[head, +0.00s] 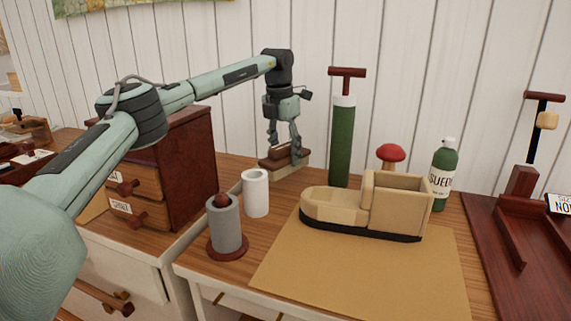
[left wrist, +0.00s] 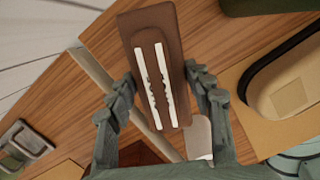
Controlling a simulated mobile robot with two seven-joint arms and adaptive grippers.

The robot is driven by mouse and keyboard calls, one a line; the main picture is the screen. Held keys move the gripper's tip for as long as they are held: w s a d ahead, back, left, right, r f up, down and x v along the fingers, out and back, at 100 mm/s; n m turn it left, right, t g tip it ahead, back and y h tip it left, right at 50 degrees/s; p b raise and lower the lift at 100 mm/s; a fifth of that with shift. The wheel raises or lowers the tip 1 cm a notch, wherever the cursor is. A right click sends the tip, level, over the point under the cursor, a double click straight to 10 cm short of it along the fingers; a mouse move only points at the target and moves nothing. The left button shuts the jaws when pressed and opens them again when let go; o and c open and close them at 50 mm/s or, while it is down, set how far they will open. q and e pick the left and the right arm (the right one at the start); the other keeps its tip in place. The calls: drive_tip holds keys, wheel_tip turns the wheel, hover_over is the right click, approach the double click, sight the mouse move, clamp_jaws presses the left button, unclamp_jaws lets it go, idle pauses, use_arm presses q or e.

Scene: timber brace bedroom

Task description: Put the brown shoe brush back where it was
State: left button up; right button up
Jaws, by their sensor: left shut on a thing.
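The brown shoe brush (head: 280,158) is at the back of the wooden table, near the white plank wall. My left gripper (head: 284,142) reaches down from above and is shut on it. In the head view a paler tan layer shows under the brown part; I cannot tell whether the brush rests on the table. In the left wrist view the brush (left wrist: 150,22) is a long brown block with two white strips, lying between the fingers of my left gripper (left wrist: 163,92). My right gripper is in neither view.
A white cylinder (head: 256,194) and a grey cylinder (head: 225,228) stand in front of the brush. A dark drawer chest (head: 187,165) is at left. A green pump (head: 342,145), tan shoe-shaped block (head: 340,208), red knob (head: 391,153) and green bottle (head: 443,170) stand right.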

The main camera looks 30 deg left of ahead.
use_arm(q)
drive_tip(key=shift+f, duration=1.8)
drive_tip(key=o, duration=1.1)
drive_tip(key=shift+r, duration=0.1)
drive_tip(key=r, duration=0.4)
drive_tip(key=s+r, duration=0.1)
drive_tip(key=r, duration=0.7)
drive_tip(key=shift+s, duration=0.2)
